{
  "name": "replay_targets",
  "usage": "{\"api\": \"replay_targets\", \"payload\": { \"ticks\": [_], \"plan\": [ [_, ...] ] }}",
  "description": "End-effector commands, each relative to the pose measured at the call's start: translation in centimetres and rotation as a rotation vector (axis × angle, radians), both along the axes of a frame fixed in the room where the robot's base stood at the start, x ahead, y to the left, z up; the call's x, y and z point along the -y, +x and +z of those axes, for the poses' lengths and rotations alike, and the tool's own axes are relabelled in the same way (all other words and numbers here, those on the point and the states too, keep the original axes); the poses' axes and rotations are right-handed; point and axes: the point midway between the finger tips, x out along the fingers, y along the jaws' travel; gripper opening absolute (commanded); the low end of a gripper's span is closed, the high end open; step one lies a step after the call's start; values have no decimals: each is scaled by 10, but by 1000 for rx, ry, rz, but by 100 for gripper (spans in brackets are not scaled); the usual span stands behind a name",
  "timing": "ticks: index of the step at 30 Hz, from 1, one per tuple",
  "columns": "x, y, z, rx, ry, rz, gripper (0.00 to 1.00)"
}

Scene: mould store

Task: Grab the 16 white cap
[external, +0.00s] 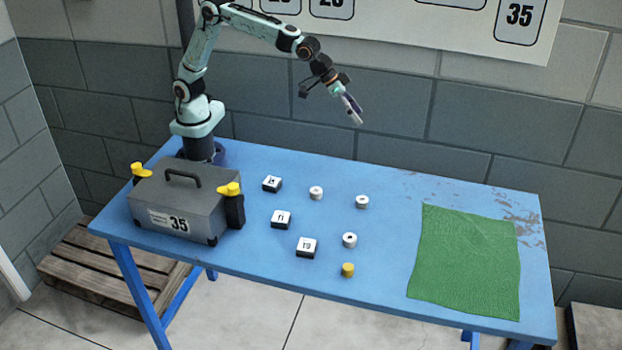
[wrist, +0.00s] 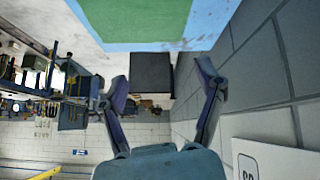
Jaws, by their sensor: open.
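Three small white caps stand on the blue table: one at the back (external: 316,192), one to its right (external: 362,201) and one nearer the front (external: 349,240). Any numbers on them are too small to read, so I cannot tell which is 16. Three black blocks with white numbered tops sit to their left: a back one (external: 272,184), a middle one (external: 281,220) and a front one (external: 306,247). Their numbers are blurred. My gripper (external: 354,108) is open and empty, high above the table's back edge. It also shows in the wrist view (wrist: 163,86), where no cap shows.
A yellow cap (external: 347,270) stands near the front edge. A grey toolbox (external: 180,205) with yellow latches fills the table's left end. A green cloth (external: 465,262) covers much of the right. The blue table (external: 390,290) has free room around the caps. A block wall (external: 480,115) stands behind.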

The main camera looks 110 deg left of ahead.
Motion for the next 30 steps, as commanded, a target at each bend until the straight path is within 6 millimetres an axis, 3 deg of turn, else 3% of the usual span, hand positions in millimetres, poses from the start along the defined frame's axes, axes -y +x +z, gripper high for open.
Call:
{"api": "replay_targets", "payload": {
  "ticks": [1,2,5,9,12,16,24,30],
  "plan": [
    [23,18,-32,-22,9,-30,69],
    [35,26,-50,-34,15,-47,69],
    [71,37,-114,-93,44,-104,69],
    [103,22,-194,-203,91,-167,69],
    [113,6,-231,-264,118,-195,69],
    [122,1,-247,-279,128,-215,69],
    [120,18,-285,-279,128,-213,69],
    [121,25,-300,-278,126,-213,69]
  ]
}}
